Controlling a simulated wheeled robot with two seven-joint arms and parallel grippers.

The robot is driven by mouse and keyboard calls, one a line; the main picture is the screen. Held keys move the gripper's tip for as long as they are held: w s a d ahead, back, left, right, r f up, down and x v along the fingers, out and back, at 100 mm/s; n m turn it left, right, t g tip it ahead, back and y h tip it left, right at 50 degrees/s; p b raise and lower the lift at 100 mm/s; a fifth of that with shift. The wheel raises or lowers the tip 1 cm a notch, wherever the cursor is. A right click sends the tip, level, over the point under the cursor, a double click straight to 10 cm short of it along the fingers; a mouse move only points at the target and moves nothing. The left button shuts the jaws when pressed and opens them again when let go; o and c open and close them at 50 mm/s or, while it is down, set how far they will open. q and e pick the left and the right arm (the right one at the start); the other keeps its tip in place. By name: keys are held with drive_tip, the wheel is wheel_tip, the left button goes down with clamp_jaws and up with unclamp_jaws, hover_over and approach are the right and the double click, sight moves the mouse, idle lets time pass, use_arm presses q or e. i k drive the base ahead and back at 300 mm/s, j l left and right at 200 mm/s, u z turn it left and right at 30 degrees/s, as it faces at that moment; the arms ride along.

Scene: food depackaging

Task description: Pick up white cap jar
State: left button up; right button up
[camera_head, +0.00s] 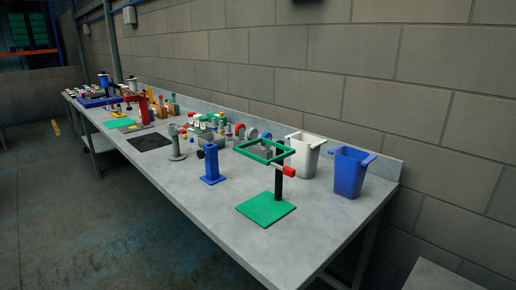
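No jar with a white cap can be made out for certain. A crowded group of small items (205,122) stands near the wall at mid-table, with white, red and green parts. They are too small to tell which of them, if any, is the white cap jar. More small white-topped items (73,91) stand at the far left end of the table, also too small to tell. Neither of my grippers is in view.
A long grey table (170,180) runs along a block wall. A green frame stand (265,208), a blue stand (212,178) and a grey stand (177,154) rise from it. A white bin (303,160) and a blue bin (347,178) stand at right. The near right tabletop is clear.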

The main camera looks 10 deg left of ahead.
sight(197, 121)
drive_tip(key=i+j, duration=0.15)
drive_tip(key=j, duration=0.3)
drive_tip(key=i+j+z, duration=0.15)
drive_tip(key=j, duration=0.25)
drive_tip(key=i+j, duration=0.1)
drive_tip(key=j, duration=0.35)
drive_tip(key=i+j+z, duration=0.15)
drive_tip(key=j, duration=0.3)
drive_tip(key=i+j, duration=0.1)
drive_tip(key=j, duration=0.35)
drive_tip(key=i+j+z, duration=0.15)
drive_tip(key=j, duration=0.3)
drive_tip(key=j+z, duration=0.15)
drive_tip(key=j, duration=1)
drive_tip(key=j+z, duration=0.1)
drive_tip(key=j, duration=1.1)
drive_tip(key=k+j+z, duration=0.15)
drive_tip(key=j, duration=1)
drive_tip(key=i, duration=0.1)
